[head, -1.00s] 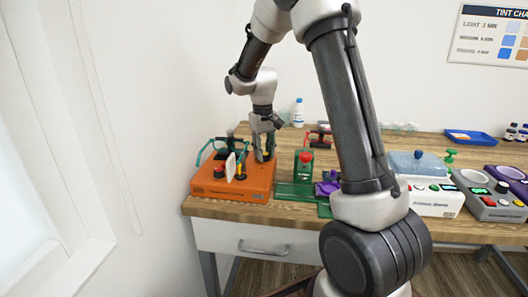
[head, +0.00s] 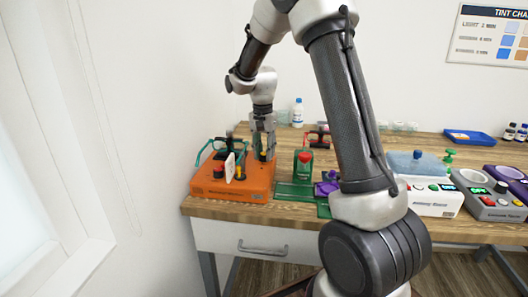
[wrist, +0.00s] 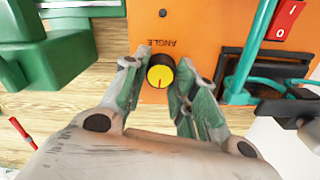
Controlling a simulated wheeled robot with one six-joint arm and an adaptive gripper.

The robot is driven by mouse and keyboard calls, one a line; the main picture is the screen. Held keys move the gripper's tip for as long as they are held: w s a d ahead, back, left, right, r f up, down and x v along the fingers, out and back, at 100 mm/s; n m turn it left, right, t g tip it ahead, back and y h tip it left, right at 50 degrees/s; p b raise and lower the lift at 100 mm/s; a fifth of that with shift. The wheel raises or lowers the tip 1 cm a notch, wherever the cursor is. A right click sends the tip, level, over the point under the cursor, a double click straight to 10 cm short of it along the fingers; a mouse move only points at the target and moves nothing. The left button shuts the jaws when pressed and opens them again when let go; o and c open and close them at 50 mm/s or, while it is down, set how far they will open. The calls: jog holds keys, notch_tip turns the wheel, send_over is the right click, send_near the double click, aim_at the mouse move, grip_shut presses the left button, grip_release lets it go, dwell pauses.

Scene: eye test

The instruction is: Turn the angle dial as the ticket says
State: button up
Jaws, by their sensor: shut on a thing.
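The angle dial (wrist: 160,75) is a round yellow-topped knob with a black side, on the orange machine (head: 238,195). The word ANGLE is printed beside it, upside down in the wrist view. A dark mark on its face points toward the picture's bottom in that view. My gripper (head: 264,157) points down over the machine's right part, its fingers on either side of the dial and shut on it; the fingertips also show in the wrist view (wrist: 158,80). In the head view the fingers mostly hide the dial. I cannot make out a ticket with readable text.
Beside the dial are a red rocker switch (wrist: 288,20) and a teal bar (wrist: 250,55). A pale upright plate (head: 230,167) stands on the machine's left part. A green device (head: 303,165) is close on the right. A white device (head: 432,200) stands further right.

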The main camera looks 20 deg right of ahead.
aim_at(263, 153)
jog(key=shift+m, duration=0.8)
jog(key=o, duration=1)
jog(key=shift+o, duration=0.2)
notch_tip(263, 153, up, 12)
jog(key=shift+w, duration=0.2)
jog(key=shift+a, duration=0.1)
